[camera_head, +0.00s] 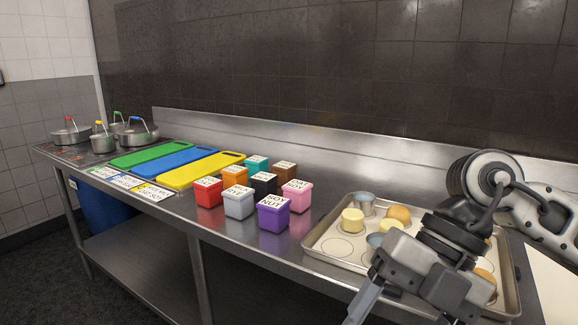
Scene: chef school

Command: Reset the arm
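My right arm comes in from the right edge, bent over the baking tray (318,244). My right gripper (402,310) points down and to the left at the tray's front edge. One grey finger shows at its left side, and a small part of the other shows at the bottom edge, well apart from it. It looks open, with nothing seen between the fingers; the tips are partly cut off by the frame. My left arm and gripper are not in view.
The tray holds pale round pieces (353,220), buns (398,214) and metal cups (364,203). To its left stand several labelled coloured boxes (273,214), green, blue and yellow boards (200,170), label cards (129,182) and pots (138,133). Bare steel counter (165,204) runs along the front.

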